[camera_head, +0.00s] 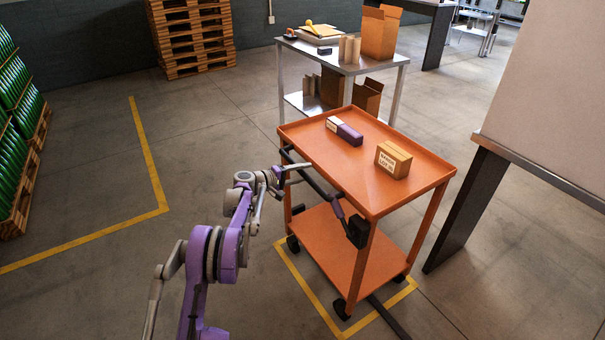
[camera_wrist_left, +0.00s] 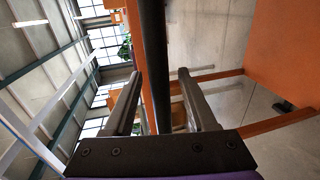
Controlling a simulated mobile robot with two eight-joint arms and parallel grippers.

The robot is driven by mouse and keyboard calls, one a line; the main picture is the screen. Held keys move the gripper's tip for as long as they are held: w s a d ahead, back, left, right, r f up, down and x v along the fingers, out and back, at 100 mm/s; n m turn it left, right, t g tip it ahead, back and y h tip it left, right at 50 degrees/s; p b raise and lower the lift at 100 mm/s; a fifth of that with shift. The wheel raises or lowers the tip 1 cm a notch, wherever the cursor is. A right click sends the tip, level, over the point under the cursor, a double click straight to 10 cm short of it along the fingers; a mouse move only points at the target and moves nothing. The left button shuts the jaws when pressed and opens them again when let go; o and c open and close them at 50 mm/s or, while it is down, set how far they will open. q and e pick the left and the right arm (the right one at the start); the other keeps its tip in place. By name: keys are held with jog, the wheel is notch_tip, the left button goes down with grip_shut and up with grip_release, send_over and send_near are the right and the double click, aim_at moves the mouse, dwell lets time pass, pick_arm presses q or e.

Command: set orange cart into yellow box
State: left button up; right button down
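The orange cart (camera_head: 372,192) has a top tray, a lower shelf, dark casters and a dark handle bar (camera_head: 318,186) along its left side. My left gripper (camera_head: 298,174) is at the handle's far part. In the left wrist view, its two fingers (camera_wrist_left: 158,95) are spread, with the dark handle bar (camera_wrist_left: 154,45) running between them and gaps showing. I cannot make out my right gripper.
A purple-and-white box (camera_head: 344,131) and a cardboard box (camera_head: 393,159) sit on the tray. A metal table (camera_head: 345,67) stands behind. A dark-legged table (camera_head: 465,205) is close on the right. Another yellow line (camera_head: 147,155) marks open floor on the left.

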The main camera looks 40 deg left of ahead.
pick_arm(q)
jog(key=v, duration=1)
jog(key=shift+s, duration=0.4)
jog(key=shift+r, duration=0.1)
